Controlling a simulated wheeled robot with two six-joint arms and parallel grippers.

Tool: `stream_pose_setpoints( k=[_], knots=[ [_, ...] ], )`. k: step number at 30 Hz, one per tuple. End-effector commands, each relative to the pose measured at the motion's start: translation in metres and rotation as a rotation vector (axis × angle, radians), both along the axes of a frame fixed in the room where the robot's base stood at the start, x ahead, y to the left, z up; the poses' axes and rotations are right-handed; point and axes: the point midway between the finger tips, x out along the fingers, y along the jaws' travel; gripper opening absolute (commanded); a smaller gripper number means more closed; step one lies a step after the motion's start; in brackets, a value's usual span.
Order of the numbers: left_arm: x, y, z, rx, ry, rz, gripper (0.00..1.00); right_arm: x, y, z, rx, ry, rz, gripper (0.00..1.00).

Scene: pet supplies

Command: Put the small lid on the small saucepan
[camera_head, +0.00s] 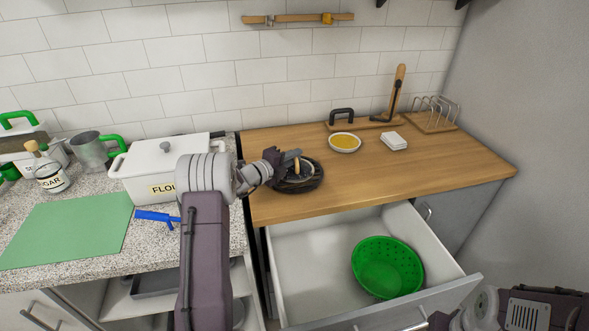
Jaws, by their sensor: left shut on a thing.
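My left gripper (292,160) reaches in from the left over the wooden counter. It is shut at a tan knob on a dark round piece (308,184), which appears to be the small lid. The piece sits at or just above the counter near its left edge. The gripper hides part of it, and I cannot tell whether a small saucepan is under it. No other saucepan is clearly visible. My right arm shows at the lower right corner, with its gripper (440,321) cut off by the frame edge.
An open drawer (310,257) below the counter holds a green colander (387,267). A flour box (160,165) and green mat (66,230) are left. The counter's right half is clear.

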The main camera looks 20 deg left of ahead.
Motion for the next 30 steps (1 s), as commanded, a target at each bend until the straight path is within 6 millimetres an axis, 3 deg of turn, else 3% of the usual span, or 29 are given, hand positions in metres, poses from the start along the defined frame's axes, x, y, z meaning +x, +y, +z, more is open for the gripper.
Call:
stream_pose_setpoints(
  k=[10, 18, 30],
  knots=[
    [0.0, 0.0, 0.004, 0.0, 0.0, 0.0, 0.0, 0.0, 0.0, 0.001, 0.0, 0.0, 0.0, 0.36],
    [-0.001, -0.002, 0.047, 0.003, -0.003, -0.001, 0.0, 0.0, 0.0, 0.008, 0.0, 0.0, 0.0, 0.36],
    [-0.043, -0.084, 0.097, 0.001, -0.003, -0.004, 0.0, 0.0, 0.0, 0.003, 0.0, 0.0, 0.0, 0.36]
  ],
)
